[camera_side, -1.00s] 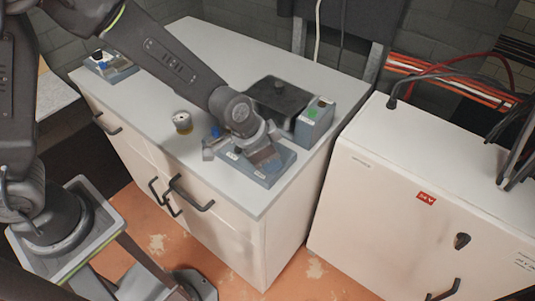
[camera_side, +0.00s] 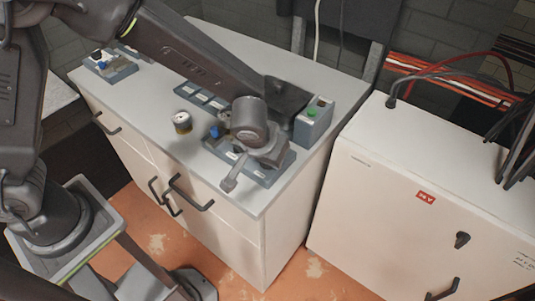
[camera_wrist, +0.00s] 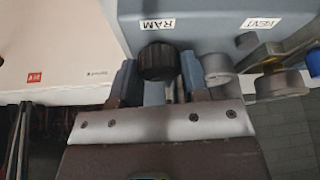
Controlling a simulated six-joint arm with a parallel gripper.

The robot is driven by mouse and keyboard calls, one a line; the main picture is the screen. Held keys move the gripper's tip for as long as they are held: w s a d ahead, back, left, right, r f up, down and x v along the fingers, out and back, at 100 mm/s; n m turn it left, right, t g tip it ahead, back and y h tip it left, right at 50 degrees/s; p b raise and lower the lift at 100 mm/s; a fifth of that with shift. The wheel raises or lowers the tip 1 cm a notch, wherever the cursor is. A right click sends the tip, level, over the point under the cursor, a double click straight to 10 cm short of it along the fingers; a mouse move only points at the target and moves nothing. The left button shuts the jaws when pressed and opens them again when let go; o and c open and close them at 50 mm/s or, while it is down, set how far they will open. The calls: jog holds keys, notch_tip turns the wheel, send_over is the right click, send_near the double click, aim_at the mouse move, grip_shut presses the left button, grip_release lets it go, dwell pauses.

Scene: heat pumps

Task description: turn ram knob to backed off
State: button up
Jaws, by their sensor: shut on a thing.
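The black ribbed ram knob (camera_wrist: 158,61) sits below the white RAM label (camera_wrist: 158,24) on the blue-grey panel (camera_wrist: 205,12) in the wrist view. My gripper (camera_wrist: 159,72) is shut on the ram knob, with one finger on each side of it. In the side view the panel (camera_side: 276,180) lies at the front right of the cabinet top. My wrist hangs over it there and hides the knob and fingertips. I cannot read the knob's setting.
Beside the ram knob are a second label (camera_wrist: 259,22), round grey fittings and a blue knob (camera_wrist: 314,62). A small round gauge (camera_side: 182,122) stands left of the panel. A box with a green button (camera_side: 313,120) stands close behind.

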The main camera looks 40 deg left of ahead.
jog(key=n+y, duration=0.1)
jog(key=n, duration=0.3)
jog(key=shift+w+d+n+g+y, duration=0.1)
jog(key=shift+n+g+y, duration=0.2)
jog(key=shift+g+y, duration=0.1)
jog(key=shift+n+g+y, duration=0.6)
jog(key=shift+n, duration=1.7)
jog(key=o, duration=0.9)
jog(key=v, duration=1.4)
